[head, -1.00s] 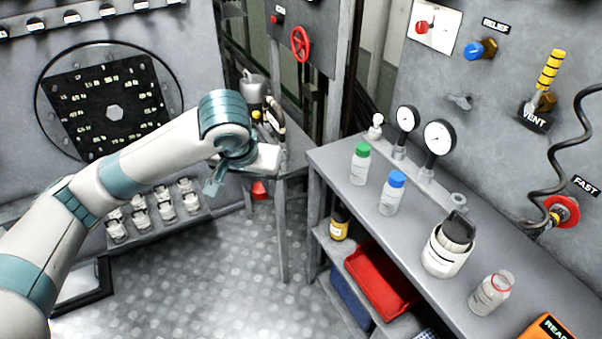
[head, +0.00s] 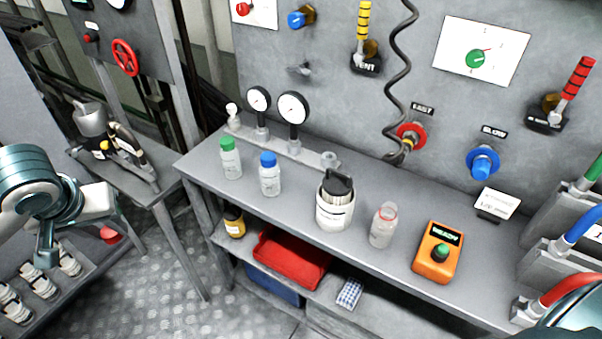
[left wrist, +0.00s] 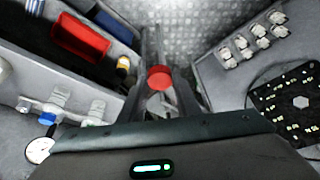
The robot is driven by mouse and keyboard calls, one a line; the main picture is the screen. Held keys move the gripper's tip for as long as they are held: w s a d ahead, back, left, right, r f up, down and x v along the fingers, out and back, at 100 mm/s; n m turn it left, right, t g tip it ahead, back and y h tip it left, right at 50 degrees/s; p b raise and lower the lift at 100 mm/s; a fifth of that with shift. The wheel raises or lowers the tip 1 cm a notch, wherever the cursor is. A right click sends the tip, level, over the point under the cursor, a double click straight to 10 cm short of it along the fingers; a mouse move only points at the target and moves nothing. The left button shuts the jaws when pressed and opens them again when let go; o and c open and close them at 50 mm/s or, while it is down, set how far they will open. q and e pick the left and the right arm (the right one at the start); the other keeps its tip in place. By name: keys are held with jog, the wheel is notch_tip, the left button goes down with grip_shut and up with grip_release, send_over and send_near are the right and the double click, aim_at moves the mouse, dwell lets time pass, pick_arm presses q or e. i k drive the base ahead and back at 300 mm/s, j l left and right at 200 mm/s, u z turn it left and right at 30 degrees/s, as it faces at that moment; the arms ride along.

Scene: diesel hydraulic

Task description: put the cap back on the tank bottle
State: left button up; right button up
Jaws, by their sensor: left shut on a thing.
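My left gripper (head: 108,226) is at the left of the head view, over the floor beside a small side stand. It is shut on a red cap (head: 110,236). The cap shows as a red disc in the left wrist view (left wrist: 160,77), with the fingers partly hidden. The tank bottle (head: 382,227), clear with a red ring at its open neck, stands upright on the grey bench (head: 345,255), far to the right of the cap. My right gripper is out of view.
Left of the bottle stand a white canister (head: 334,210), a blue-capped bottle (head: 270,178) and a green-capped bottle (head: 230,160). An orange READY box (head: 437,252) stands close on its right. Gauges (head: 293,108) rise behind. A red bin (head: 292,260) sits on the lower shelf.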

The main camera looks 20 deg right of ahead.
aim_at(385, 221)
jog(key=i+j, duration=0.1)
jog(key=j, duration=0.3)
jog(key=i+j, duration=0.15)
jog(key=j, duration=0.25)
jog(key=i+j, duration=0.1)
jog(key=j, duration=0.3)
jog(key=i+j, duration=0.1)
jog(key=j, duration=0.3)
jog(key=i+j, duration=0.1)
jog(key=j, duration=0.3)
jog(key=z, duration=2.35)
